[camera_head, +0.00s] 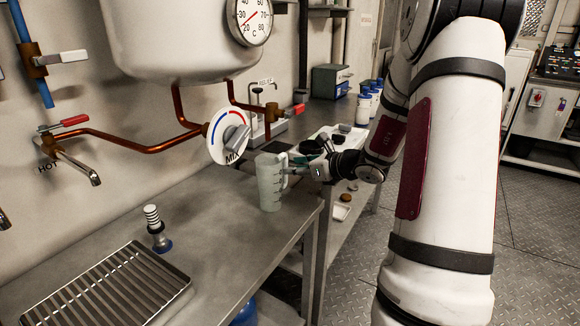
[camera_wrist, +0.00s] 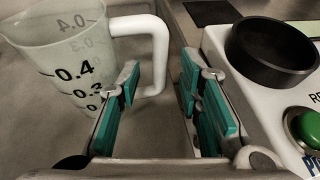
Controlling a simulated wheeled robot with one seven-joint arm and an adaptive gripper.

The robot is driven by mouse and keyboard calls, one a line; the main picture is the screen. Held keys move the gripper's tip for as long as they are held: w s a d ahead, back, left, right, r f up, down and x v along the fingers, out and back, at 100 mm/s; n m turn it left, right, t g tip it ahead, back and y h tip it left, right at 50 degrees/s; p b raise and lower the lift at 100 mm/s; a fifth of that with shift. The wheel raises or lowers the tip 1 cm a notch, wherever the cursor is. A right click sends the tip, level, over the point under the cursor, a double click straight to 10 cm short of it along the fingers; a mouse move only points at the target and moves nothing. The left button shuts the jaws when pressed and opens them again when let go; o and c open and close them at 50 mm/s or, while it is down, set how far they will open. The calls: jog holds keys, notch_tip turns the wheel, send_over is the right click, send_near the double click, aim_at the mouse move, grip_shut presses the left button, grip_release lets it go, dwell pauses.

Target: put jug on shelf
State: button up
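A translucent pale-green measuring jug (camera_head: 270,182) stands upright on the metal counter (camera_head: 215,215), near its right edge. In the wrist view the jug (camera_wrist: 65,60) fills the upper left, with dark volume marks and a white handle (camera_wrist: 157,45) pointing right. My gripper (camera_head: 298,166) is beside the jug on its handle side. In the wrist view my gripper's teal-padded fingers (camera_wrist: 160,82) are apart, with the handle at the gap between their tips. The left finger overlaps the handle's lower part, and contact cannot be told. A wall shelf (camera_head: 328,10) shows at the top.
A white device with a black round dish (camera_wrist: 272,52) and a green button (camera_wrist: 305,128) is close on the right of my gripper. A mixing dial (camera_head: 229,136) and copper pipes hang above the counter.

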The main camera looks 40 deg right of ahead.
jog(key=p+v, duration=0.1)
jog(key=v, duration=0.7)
jog(key=shift+s+p, duration=0.3)
jog(key=shift+p, duration=0.05)
jog(key=shift+r, duration=0.1)
jog(key=s+a+r+n+g+y, duration=0.1)
jog(key=s+a+r+n+g, duration=0.15)
jog(key=a+n, duration=0.5)
jog(key=s+a+r+n+g+y, duration=0.25)
jog(key=a+n, duration=0.25)
jog(key=a, duration=0.5)
jog(key=s+a+r+n+g+y, duration=0.1)
jog(key=s+a+r+n+g, duration=0.15)
jog(key=a+n, duration=0.5)
jog(key=s+a+r+n+h, duration=0.2)
jog(key=s+a+n+h, duration=0.1)
jog(key=s+n, duration=0.35)
jog(key=s+a+r+n+h, duration=0.2)
jog(key=s+n+h, duration=0.1)
jog(key=s+n, duration=0.3)
jog(key=s+f+n+g, duration=0.2)
jog(key=s+f+g, duration=0.3)
jog(key=s, duration=0.5)
notch_tip(320, 180, up, 23)
jog(key=t+p, duration=0.3)
jog(key=p, duration=1.7)
jog(key=shift+s+d+f, duration=0.15)
jog(key=shift+d+f, duration=0.1)
